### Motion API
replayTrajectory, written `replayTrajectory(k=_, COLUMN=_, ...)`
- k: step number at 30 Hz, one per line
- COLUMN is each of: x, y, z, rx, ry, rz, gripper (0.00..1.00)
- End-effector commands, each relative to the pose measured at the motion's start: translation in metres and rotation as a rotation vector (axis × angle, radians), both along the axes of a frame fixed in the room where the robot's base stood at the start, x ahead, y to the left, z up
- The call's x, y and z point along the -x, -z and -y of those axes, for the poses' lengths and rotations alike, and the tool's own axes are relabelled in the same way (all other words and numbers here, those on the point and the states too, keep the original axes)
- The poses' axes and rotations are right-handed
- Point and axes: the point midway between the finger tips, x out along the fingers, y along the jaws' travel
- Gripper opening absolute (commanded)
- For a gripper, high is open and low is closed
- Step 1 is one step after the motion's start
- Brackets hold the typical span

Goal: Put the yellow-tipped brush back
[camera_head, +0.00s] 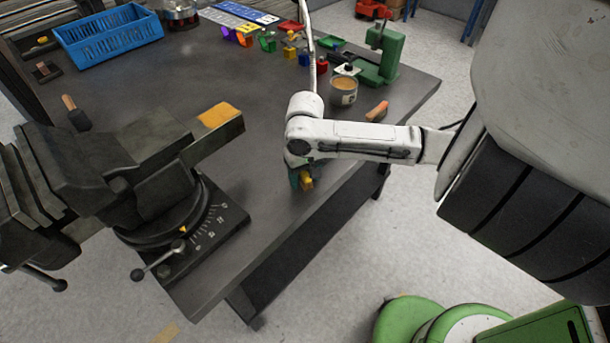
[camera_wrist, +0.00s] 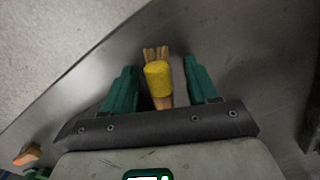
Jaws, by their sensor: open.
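The yellow-tipped brush (camera_wrist: 158,80) shows in the wrist view, with a yellow band and a pale brown end beyond it. It lies between the two green fingers of my gripper (camera_wrist: 160,68), with a gap on each side. The fingers are apart and not closed on it. In the head view my gripper (camera_head: 300,178) points down at the table's right edge, mostly hidden under my arm. A bit of yellow from the brush (camera_head: 307,184) shows beside it. The brush's rear part is hidden by the gripper body.
The dark workbench (camera_head: 262,210) has a large vise (camera_head: 130,160) at left and a blue basket (camera_head: 108,38) at back. A can (camera_head: 343,90), an orange-ended item (camera_head: 377,111) and a green device (camera_head: 390,58) stand beyond my arm. Several coloured small items line the back.

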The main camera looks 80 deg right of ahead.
Motion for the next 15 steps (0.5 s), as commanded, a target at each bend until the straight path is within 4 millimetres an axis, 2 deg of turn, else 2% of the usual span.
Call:
replayTrajectory(k=5, x=-0.001, y=-0.021, z=0.000, rx=0.000, ry=-0.001, rz=0.003, gripper=0.59)
replayTrajectory(k=15, x=0.000, y=-0.090, z=0.000, rx=0.002, ry=-0.001, rz=0.003, gripper=0.59)
